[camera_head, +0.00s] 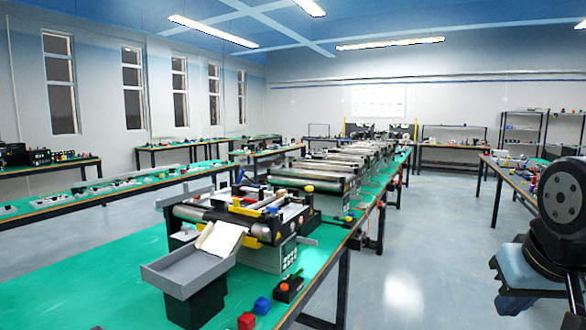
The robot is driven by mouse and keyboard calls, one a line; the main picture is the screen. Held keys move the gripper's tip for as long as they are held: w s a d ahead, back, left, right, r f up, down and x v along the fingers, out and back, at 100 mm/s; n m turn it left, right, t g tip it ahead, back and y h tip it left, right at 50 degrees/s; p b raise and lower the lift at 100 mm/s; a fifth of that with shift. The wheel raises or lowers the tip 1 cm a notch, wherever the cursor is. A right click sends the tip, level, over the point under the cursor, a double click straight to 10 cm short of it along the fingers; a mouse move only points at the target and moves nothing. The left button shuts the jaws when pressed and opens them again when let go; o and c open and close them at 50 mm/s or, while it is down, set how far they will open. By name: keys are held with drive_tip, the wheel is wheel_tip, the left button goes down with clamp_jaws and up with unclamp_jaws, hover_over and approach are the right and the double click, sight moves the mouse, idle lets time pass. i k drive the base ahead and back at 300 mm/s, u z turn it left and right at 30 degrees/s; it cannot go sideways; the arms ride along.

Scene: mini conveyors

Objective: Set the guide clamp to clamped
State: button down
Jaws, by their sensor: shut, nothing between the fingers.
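The nearest mini conveyor (205,216) stands on the green table, with silver rollers and rails across its top. Yellow parts (244,210) sit on its guide rails, and a dark blue lever-like part (240,177) sticks up at its back. The guide clamp is too small to pick out for sure, and I cannot tell its setting. My gripper is not in view; only part of my arm shows at the right edge, apart from the conveyor.
A grey tray (165,275) with a cream piece (220,238) stands before the conveyor. More conveyors (312,178) stand behind. The floor (420,250) to the right is clear.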

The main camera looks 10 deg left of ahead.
sight(243, 171)
drive_tip(key=u, duration=0.15)
drive_tip(key=i, duration=1.15)
drive_tip(key=u, duration=0.55)
